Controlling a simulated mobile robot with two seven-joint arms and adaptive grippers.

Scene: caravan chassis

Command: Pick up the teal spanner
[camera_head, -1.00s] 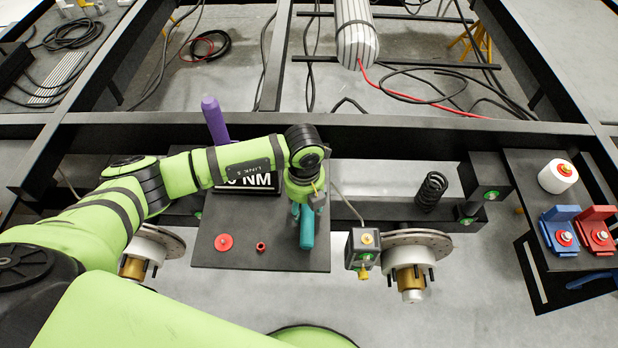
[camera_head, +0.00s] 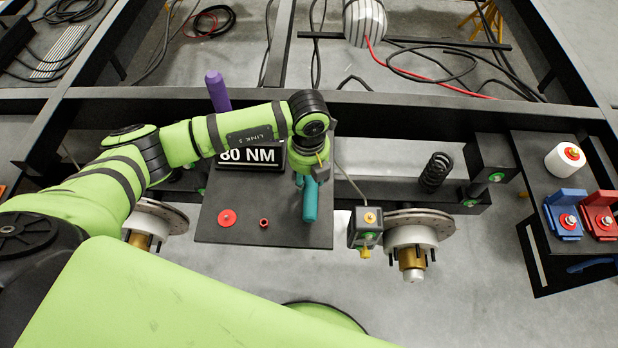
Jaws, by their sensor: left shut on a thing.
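The teal spanner (camera_head: 310,202) shows below my left gripper (camera_head: 306,180), over the right part of a dark tray plate. My left gripper points down and is shut on the spanner's upper part; the wrist hides much of the fingers and the spanner's far end. I cannot tell whether the spanner touches the plate. My right gripper is not in view.
A brake disc hub (camera_head: 412,236) and a black spring (camera_head: 436,172) stand to the right.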

